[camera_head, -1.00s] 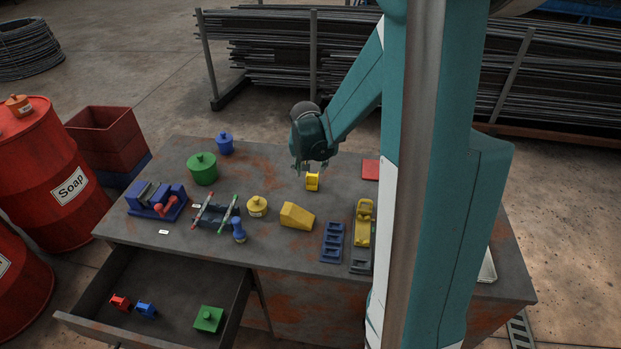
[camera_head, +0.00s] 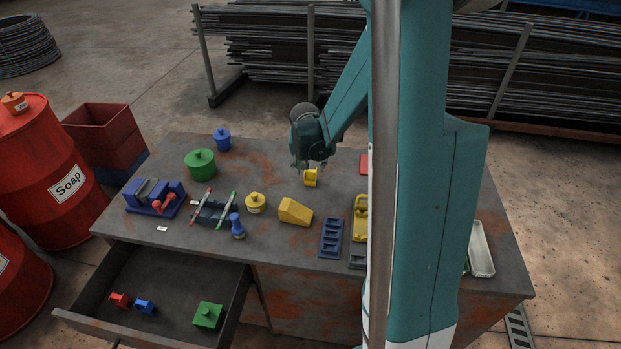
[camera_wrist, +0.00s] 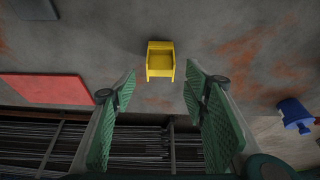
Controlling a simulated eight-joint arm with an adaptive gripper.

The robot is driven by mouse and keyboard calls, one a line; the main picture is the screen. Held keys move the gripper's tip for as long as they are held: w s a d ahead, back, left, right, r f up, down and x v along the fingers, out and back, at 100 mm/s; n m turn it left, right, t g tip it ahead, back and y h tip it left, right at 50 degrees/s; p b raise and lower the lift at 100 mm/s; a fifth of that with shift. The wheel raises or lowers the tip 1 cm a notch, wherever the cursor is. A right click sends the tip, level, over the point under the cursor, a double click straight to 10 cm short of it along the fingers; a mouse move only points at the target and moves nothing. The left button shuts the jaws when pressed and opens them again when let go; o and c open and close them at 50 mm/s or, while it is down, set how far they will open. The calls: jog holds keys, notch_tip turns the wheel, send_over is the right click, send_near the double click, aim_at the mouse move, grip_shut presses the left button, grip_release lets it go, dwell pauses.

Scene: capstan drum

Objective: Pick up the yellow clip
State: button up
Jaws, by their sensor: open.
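The yellow clip (camera_head: 311,177) stands on the grey, rust-stained table top (camera_head: 262,165), towards the back middle. In the wrist view the yellow clip (camera_wrist: 160,60) is a small block with a hollow facing up, ahead of the fingertips and roughly centred between them. My gripper (camera_head: 307,166) is just above and behind the clip in the head view. In the wrist view my gripper (camera_wrist: 163,85) has its green padded fingers spread wide with nothing between them. The clip looks free of both fingers.
A red plate (camera_head: 364,164) lies right of the clip. A yellow wedge (camera_head: 295,211), a yellow lidded pot (camera_head: 255,202), a green pot (camera_head: 200,164) and a blue pot (camera_head: 222,139) stand apart from it. The open drawer (camera_head: 165,285) holds small red, blue and green pieces.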

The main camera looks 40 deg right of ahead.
aim_at(310, 171)
jog(key=shift+f, duration=0.25)
jog(key=shift+b+x, duration=0.55)
jog(key=shift+x, duration=1.95)
jog(key=c, duration=0.9)
